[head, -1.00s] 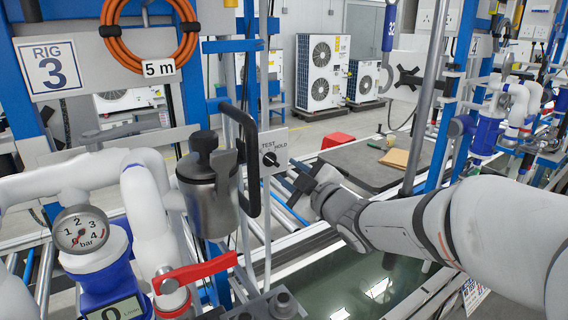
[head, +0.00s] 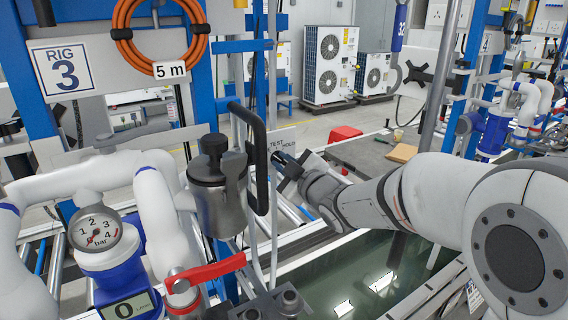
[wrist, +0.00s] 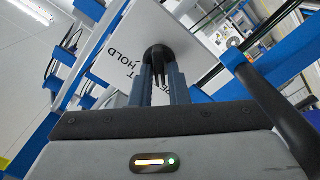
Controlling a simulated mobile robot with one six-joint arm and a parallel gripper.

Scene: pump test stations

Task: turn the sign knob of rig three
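The white TEST/HOLD sign (head: 284,135) of rig three stands behind the black handle of a metal canister. In the wrist view, the sign plate (wrist: 124,35) fills the upper middle, tilted, with the black knob (wrist: 158,53) on its face. My gripper (head: 280,160) is at the sign and hides the knob in the head view. In the wrist view, my gripper's two fingers (wrist: 161,80) point at the knob and stand apart, with a gap between them. Their tips reach the knob; whether they press on it cannot be told.
The canister (head: 218,190) with its black handle (head: 262,165) is close left of my gripper. A red lever (head: 208,270) and a pressure gauge (head: 96,230) are in front.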

